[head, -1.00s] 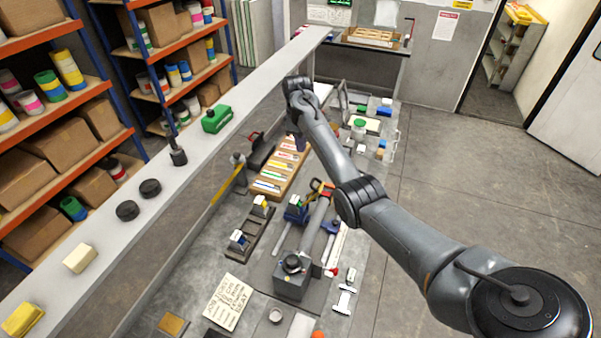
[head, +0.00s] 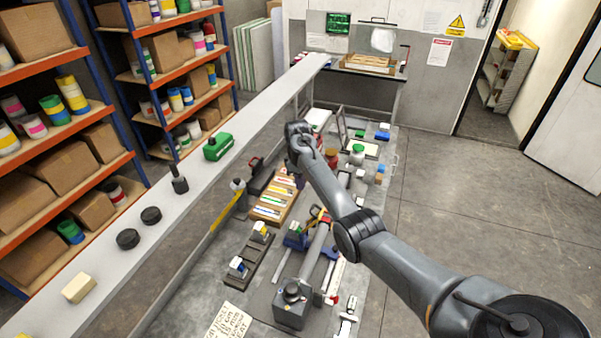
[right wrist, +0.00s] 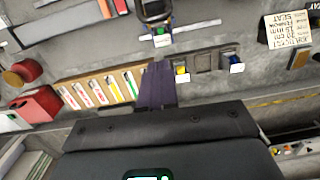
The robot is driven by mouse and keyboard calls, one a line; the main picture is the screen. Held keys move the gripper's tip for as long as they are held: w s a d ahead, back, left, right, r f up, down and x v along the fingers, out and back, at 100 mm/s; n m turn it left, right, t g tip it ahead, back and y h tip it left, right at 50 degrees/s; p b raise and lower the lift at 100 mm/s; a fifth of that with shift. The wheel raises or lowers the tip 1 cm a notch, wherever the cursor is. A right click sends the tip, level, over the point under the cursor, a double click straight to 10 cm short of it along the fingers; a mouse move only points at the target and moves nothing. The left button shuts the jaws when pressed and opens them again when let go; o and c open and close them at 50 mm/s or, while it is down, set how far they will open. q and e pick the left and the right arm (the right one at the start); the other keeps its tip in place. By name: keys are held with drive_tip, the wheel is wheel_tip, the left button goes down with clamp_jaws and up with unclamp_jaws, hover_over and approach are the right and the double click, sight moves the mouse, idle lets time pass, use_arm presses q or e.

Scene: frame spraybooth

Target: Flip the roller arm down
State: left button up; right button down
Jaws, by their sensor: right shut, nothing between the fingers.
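On the bench a dark block (head: 292,305) carries a long grey bar (head: 313,250), which I take to be the roller arm. In the head view my right wrist hides most of this gripper. The fingers appear apart from the bar. My left gripper is not in view.
The wooden tray (head: 272,205) of coloured strips lies near the right gripper. A small rack (head: 250,250) with labelled blocks stands left of the bar. A long raised ledge (head: 100,262) holds a green container (head: 217,146) and black discs. Open floor (head: 470,200) lies to the right.

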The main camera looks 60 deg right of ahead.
drive_tip(key=s+f+p, duration=0.3)
drive_tip(key=f, duration=0.4)
drive_tip(key=shift+s+d, duration=0.15)
drive_tip(key=shift+d, duration=0.05)
drive_tip(key=shift+f, duration=0.1)
